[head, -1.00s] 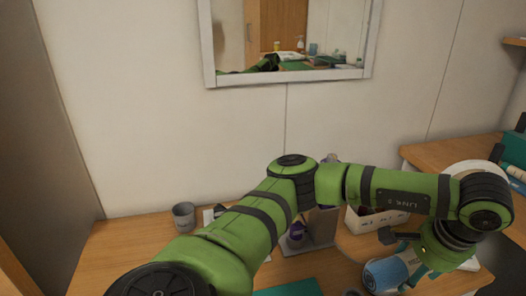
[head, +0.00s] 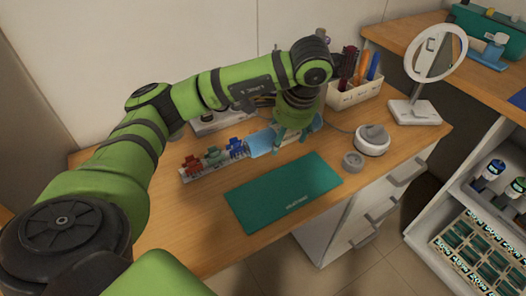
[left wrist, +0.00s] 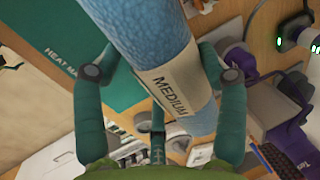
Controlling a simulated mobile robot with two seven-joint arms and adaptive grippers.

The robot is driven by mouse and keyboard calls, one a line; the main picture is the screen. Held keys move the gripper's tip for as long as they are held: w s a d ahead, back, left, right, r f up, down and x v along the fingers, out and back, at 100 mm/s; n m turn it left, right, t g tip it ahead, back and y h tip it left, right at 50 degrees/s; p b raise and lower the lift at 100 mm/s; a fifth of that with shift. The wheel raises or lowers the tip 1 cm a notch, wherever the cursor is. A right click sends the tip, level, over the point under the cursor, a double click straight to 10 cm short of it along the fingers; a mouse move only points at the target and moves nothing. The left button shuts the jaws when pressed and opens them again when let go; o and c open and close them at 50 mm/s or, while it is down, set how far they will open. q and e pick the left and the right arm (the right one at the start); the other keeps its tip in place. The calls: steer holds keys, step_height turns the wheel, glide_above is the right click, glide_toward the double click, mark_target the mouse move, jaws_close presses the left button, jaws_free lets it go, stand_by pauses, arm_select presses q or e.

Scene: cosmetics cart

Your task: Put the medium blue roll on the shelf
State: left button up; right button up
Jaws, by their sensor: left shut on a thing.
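The medium blue roll is a blue textured cylinder with a white band reading MEDIUM (left wrist: 165,88). My left gripper (head: 290,136) is shut on it, and the roll (head: 262,143) sticks out on both sides of the fingers. A white-sided shelf unit (head: 455,195) stands at the right edge of the head view. My right gripper is not in view.
A wooden top (head: 420,40) at the back right bears a green box (head: 492,35).

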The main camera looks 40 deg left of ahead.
mark_target(262, 164)
arm_select(q)
steer(key=s+a+f, duration=0.2)
steer(key=s+a, duration=0.1)
steer(key=shift+s+a+f, duration=0.2)
steer(key=shift+f, duration=0.15)
steer(key=x, duration=0.3)
steer(key=shift+s+d+f, duration=0.2)
steer(key=shift+d+f, duration=0.05)
steer(key=shift+d, duration=0.1)
steer(key=shift+f, duration=0.25)
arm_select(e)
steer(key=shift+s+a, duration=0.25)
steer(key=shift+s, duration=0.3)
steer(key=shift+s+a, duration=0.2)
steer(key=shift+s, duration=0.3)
arm_select(q)
steer(key=shift+f, duration=0.15)
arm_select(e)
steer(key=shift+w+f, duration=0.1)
